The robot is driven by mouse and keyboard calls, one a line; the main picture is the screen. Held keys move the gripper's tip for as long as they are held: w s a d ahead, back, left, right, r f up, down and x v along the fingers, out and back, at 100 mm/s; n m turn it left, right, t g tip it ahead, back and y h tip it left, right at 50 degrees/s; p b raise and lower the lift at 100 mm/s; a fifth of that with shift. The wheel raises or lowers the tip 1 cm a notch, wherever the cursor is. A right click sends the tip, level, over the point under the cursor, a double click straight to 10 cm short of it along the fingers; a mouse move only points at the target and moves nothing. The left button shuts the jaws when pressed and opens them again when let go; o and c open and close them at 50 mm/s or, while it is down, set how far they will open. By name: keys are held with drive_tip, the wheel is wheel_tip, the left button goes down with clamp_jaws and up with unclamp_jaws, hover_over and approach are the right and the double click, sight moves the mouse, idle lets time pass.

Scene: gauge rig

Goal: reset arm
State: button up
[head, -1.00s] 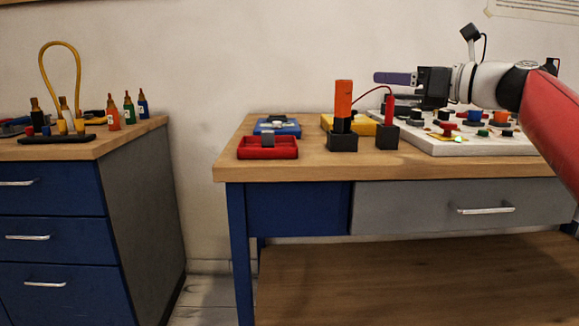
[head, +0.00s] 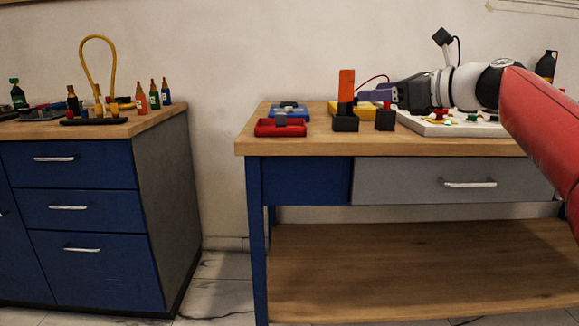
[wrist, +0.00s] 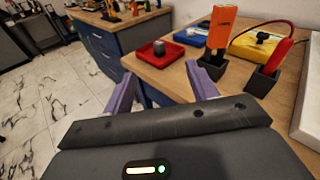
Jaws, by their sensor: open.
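My gripper (head: 372,96) is at the right of the head view, above the workbench, with my red and white arm reaching in from the right edge. In the wrist view its two purple fingers (wrist: 163,90) stand wide apart with nothing between them. Beyond the fingers lie the bench edge and the floor. The orange probe (head: 346,90) stands upright in a black holder (head: 345,124), and it also shows close to the right finger in the wrist view (wrist: 220,30). A red probe with a cable stands in a second black holder (head: 386,120).
A red tray (head: 264,129), a blue tray (head: 281,110) and a yellow box (head: 342,104) sit on the bench (head: 250,147). A white panel (head: 425,127) with knobs is partly behind my arm. A blue cabinet (head: 80,195) with bottles stands left, across a floor gap.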

drive_tip(key=s+a+f+n+g+h+p, duration=0.1)
drive_tip(key=s+a+f+n+g+h, duration=0.15)
drive_tip(key=a+f+n, duration=0.5)
drive_tip(key=s+a+f+n+g+h+p, duration=0.1)
drive_tip(key=s+a+f+n+g+h, duration=0.25)
drive_tip(key=f, duration=0.65)
drive_tip(key=s+d+f+n+h+p, duration=0.1)
drive_tip(key=s+f+n, duration=0.3)
drive_tip(key=s, duration=0.4)
drive_tip(key=s+d+f+n+h+p, duration=0.1)
drive_tip(key=s+d+f+n, duration=0.3)
drive_tip(key=s, duration=0.5)
drive_tip(key=s+d+f+n+h+p, duration=0.1)
drive_tip(key=s+d+f+n+h, duration=0.2)
drive_tip(key=s+f+n, duration=0.3)
drive_tip(key=s, duration=0.2)
drive_tip(key=shift+s+d+h, duration=0.2)
drive_tip(key=shift+s+h, duration=0.1)
drive_tip(key=shift+s, duration=0.05)
drive_tip(key=shift+o, duration=0.4)
drive_tip(key=shift+r, duration=0.15)
